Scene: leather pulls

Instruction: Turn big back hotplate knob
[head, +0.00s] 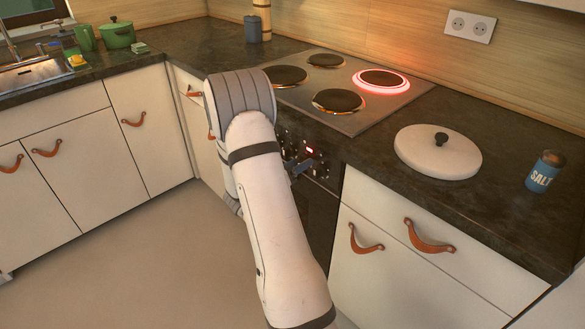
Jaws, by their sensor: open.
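The stove's hob (372,117) is set in the dark counter and carries round hotplates. The back right hotplate (381,80) has a bright red glowing ring; the other hotplates are dark. The control panel (322,172) with small knobs and a red light is on the oven front below the hob's edge. My arm reaches up across the picture and hides the panel's left part. My gripper (300,166) shows as a dark shape at the panel, beside the arm. It is open. Which knob it faces, and whether it touches one, I cannot tell.
A white lid (438,155) with a dark knob and a blue salt shaker (545,172) stand on the right counter. Drawers with leather pulls (430,238) lie below. A green pot (117,36) stands at the back left. The floor at left is free.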

